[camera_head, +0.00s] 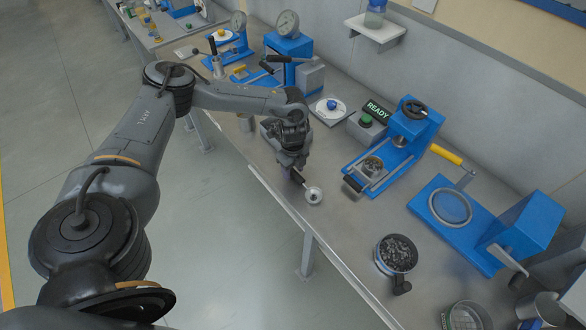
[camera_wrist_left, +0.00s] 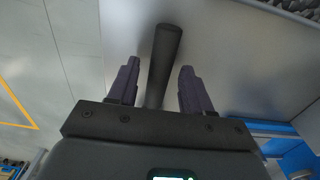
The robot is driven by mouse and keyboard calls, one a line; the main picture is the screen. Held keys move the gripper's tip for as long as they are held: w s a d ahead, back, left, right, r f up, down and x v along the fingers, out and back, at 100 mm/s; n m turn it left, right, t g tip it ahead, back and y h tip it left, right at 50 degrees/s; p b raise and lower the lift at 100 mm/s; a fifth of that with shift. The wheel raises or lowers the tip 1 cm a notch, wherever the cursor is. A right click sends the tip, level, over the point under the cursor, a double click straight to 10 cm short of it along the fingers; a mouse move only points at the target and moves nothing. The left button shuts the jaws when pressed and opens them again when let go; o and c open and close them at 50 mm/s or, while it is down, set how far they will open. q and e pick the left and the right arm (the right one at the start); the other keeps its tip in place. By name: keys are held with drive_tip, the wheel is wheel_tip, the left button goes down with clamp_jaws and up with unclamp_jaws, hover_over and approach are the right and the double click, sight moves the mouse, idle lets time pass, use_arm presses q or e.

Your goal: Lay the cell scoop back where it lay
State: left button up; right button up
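The cell scoop (camera_head: 314,195), with a small pale round bowl and a dark handle, is near the front edge of the bench in the head view. My left gripper (camera_head: 294,167) points down at its handle end. In the left wrist view the dark scoop handle (camera_wrist_left: 165,48) runs between the two fingers of my left gripper (camera_wrist_left: 157,84). A gap shows on each side of the handle, so the gripper is open around it. The scoop's bowl is hidden in the wrist view. Whether the scoop rests fully on the bench is hard to tell. My right gripper is not in view.
A blue press with a yellow handle (camera_head: 446,155) and a green READY display (camera_head: 378,108) stand behind the scoop. A pan of dark granules (camera_head: 397,253) is to the right. A white plate (camera_head: 328,110) lies behind. Bare bench (camera_head: 345,215) surrounds the scoop's right side.

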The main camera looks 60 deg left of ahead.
use_arm(q)
drive_tip(key=shift+r, duration=0.1)
